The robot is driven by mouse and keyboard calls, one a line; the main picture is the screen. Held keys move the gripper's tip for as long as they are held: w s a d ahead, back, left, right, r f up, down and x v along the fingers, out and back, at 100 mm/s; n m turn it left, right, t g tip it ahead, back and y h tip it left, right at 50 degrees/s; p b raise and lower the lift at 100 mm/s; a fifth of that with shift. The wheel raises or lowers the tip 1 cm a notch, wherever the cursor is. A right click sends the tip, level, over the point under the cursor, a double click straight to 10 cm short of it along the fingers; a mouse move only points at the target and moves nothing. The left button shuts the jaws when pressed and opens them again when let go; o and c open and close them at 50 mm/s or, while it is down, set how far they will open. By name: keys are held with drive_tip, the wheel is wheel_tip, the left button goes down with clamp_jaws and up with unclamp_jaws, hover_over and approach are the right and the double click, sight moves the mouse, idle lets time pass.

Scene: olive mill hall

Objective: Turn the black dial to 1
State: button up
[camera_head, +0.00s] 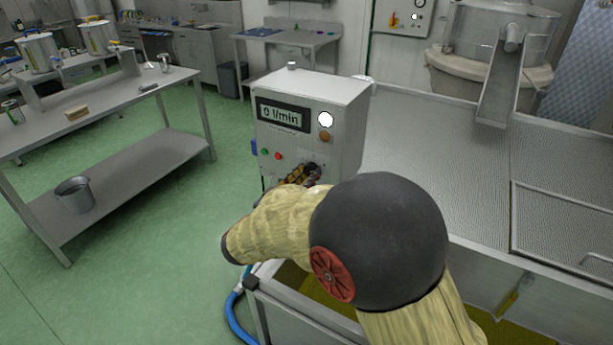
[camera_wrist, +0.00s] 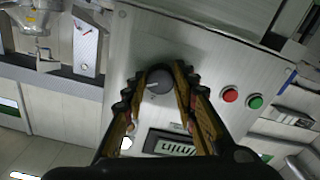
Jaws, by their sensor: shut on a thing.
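The black dial (camera_wrist: 159,81) is on the front panel of a grey control box and looks dark grey in the wrist view, with a light pointer line on its face. My gripper (camera_wrist: 158,84) is shut on the dial, one finger on each side of it. In the head view my gripper (camera_head: 303,174) reaches the lower part of the control box (camera_head: 312,92), and my arm and fingers hide the dial there. The display (camera_head: 282,114) on the box reads "0 l/min". The numbers around the dial cannot be read.
A green button (camera_wrist: 255,101) and a red button (camera_wrist: 230,95) sit beside the dial. An amber round part (camera_head: 325,137) is below a white one on the box. A steel table (camera_head: 150,95) stands left, a perforated metal surface (camera_head: 440,150) right. Green floor between is clear.

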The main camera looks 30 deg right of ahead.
drive_tip(key=shift+c, duration=0.7)
drive_tip(key=shift+n, duration=0.3)
drive_tip(key=shift+n+b, duration=0.4)
drive_tip(key=shift+b, duration=0.1)
drive_tip(key=n+b, duration=0.1)
drive_tip(key=n, duration=0.9)
drive_tip(key=shift+r+n+p, duration=0.15)
drive_tip(key=shift+n+p, duration=0.15)
drive_tip(key=shift+p, duration=0.1)
drive_tip(key=n+p, duration=0.4)
drive_tip(key=n, duration=0.2)
drive_tip(key=shift+r, duration=0.15)
drive_tip(key=n+p, duration=0.3)
drive_tip(key=n, duration=0.1)
drive_tip(key=shift+n+p, duration=0.85)
drive_tip(key=shift+n, duration=0.15)
